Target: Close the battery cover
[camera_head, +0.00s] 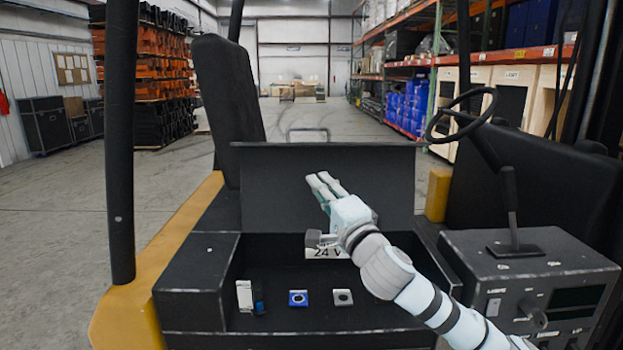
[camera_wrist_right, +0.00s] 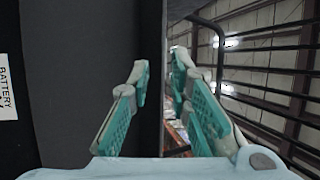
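The battery cover (camera_head: 272,185) is a dark flat panel standing upright and open at the back of the battery compartment (camera_head: 197,280). My right gripper (camera_head: 321,180) is open, with its fingers pointing up and left in front of the cover's face in the head view. In the right wrist view, the cover (camera_wrist_right: 85,70) fills the left side, and its edge runs between the two teal-padded fingers (camera_wrist_right: 163,85). I cannot tell whether either finger touches it. My left gripper is not in view.
The open compartment holds a blue-and-white part (camera_head: 298,298), a grey part (camera_head: 343,297) and a white part (camera_head: 244,295). A control console (camera_head: 530,270) with a lever stands at right, below a steering wheel (camera_head: 462,115). A dark post (camera_head: 120,150) rises at left.

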